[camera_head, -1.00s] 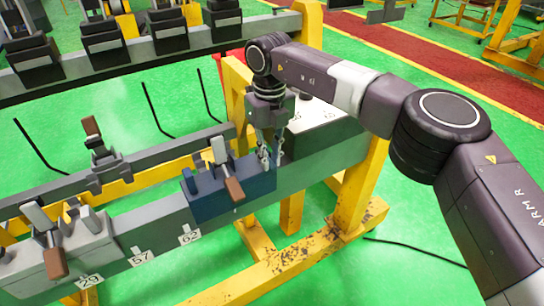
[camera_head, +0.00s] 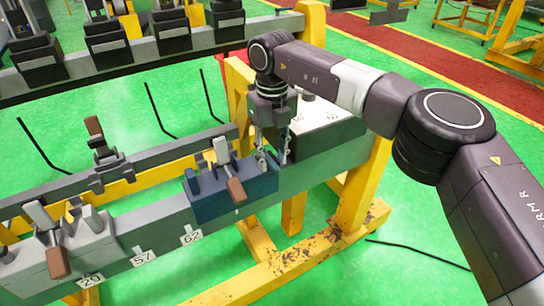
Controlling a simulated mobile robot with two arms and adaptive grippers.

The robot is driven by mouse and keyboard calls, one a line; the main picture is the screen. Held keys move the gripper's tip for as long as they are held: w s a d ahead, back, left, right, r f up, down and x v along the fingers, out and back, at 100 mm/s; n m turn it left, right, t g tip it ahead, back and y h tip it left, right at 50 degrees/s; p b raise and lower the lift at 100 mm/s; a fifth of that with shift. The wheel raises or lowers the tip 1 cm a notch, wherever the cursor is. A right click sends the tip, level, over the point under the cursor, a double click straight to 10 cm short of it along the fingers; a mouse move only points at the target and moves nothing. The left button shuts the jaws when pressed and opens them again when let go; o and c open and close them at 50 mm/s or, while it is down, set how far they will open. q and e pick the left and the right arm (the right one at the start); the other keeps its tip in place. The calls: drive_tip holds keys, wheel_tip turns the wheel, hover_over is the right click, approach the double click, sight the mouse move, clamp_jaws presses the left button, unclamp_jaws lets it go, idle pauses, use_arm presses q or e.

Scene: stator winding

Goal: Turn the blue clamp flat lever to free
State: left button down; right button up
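The blue clamp (camera_head: 216,208) sits on the grey beam of the yellow stand, near the middle of the view. Its lever, with a light metal upper part (camera_head: 222,151) and a brown grip (camera_head: 236,190), slants down toward the front. My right gripper (camera_head: 274,160) points down at the clamp's back right end, to the right of the lever and apart from it. Its fingers look spread, with nothing seen between them. Whether the fingertips touch the clamp body cannot be told. My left gripper is out of view.
A grey clamp with a brown-gripped lever (camera_head: 58,262) stands at the left on the same beam. Number tags such as 62 (camera_head: 191,237) are on the beam's front. A pale-topped grey block (camera_head: 325,125) lies just right of my gripper. A rear rail (camera_head: 150,52) carries several dark clamps.

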sight(272, 163)
wheel_tip(272, 163, up, 12)
drive_tip(key=shift+f, duration=0.15)
idle(0.4)
